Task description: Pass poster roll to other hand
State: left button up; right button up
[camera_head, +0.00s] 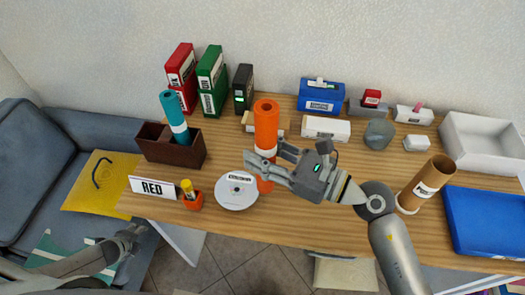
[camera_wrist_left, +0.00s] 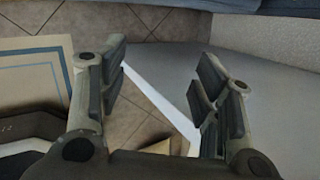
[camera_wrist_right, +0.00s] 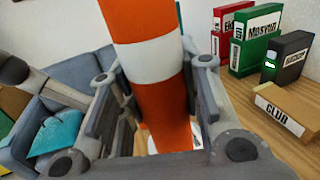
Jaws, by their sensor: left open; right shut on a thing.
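An orange poster roll (camera_head: 266,125) with a white band stands upright above the desk in the head view, near its middle. In the right wrist view the roll (camera_wrist_right: 155,60) rises between the two fingers. My left gripper (camera_head: 130,235) is open and empty at the lower left, off the desk's front edge. In the left wrist view, only floor and furniture show between its fingers (camera_wrist_left: 160,95).
A teal roll (camera_head: 174,115) stands in a brown box (camera_head: 160,148). A brown tube (camera_head: 425,182) stands at right. Binders (camera_head: 211,75) stand at the back.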

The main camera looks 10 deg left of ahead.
pick_arm(q)
jog(key=s+d+f+n+g, duration=0.1)
jog(key=s+d+f+n, duration=0.4)
jog(key=s+d, duration=0.3)
jog(key=s+d+f+n+g+h, duration=0.1)
jog(key=s+d+f+n+g, duration=0.1)
jog(key=s+d+f+n, duration=0.3)
jog(key=s+d+f+n+g+h, duration=0.1)
jog(key=s+d+f+n, duration=0.4)
jog(key=s+d, duration=0.6)
jog(key=d+n, duration=0.2)
jog(key=d, duration=0.1)
jog(key=shift+f+g, duration=0.25)
jog(key=shift+g, duration=0.05)
